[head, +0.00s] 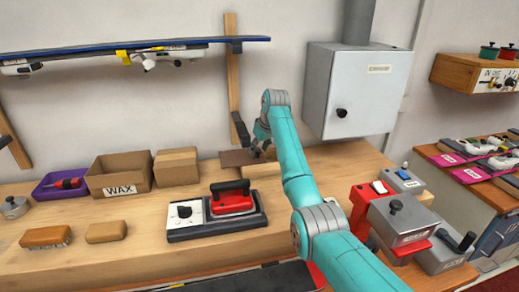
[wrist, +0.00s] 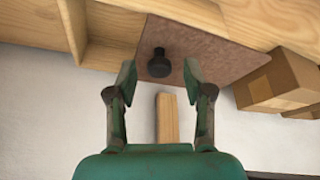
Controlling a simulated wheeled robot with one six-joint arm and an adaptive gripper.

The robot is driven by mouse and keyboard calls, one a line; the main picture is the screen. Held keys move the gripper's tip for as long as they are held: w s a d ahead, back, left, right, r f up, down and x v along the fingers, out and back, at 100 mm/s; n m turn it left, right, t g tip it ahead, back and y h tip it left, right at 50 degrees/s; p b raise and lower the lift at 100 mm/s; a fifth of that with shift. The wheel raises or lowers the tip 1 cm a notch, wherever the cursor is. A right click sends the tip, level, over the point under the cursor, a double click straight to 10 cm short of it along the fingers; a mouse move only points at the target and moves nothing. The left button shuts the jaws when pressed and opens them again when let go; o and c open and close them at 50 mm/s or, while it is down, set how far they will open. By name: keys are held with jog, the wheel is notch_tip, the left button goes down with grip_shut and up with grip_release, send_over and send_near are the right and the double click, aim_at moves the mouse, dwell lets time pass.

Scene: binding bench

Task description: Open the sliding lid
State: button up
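The sliding lid is a flat brown panel (wrist: 215,50) with a black knob (wrist: 159,65) in the wrist view. In the head view, the lid (head: 236,158) lies toward the left of a light wooden box (head: 264,173), partly hidden by my arm. In the wrist view, the box (wrist: 108,32) shows an uncovered part left of the lid. My gripper (wrist: 159,78) is open, with one finger on each side of the knob and gaps between. It also shows in the head view (head: 258,146), over the lid's right part.
A cardboard box (head: 175,166) stands left of the lid, beside the WAX box (head: 120,175). A wooden post (head: 232,80) is on the wall behind. A grey cabinet (head: 360,90) hangs right of my gripper. A red-handled device (head: 217,212) sits in front on the bench.

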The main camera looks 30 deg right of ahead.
jog(key=v, duration=1.2)
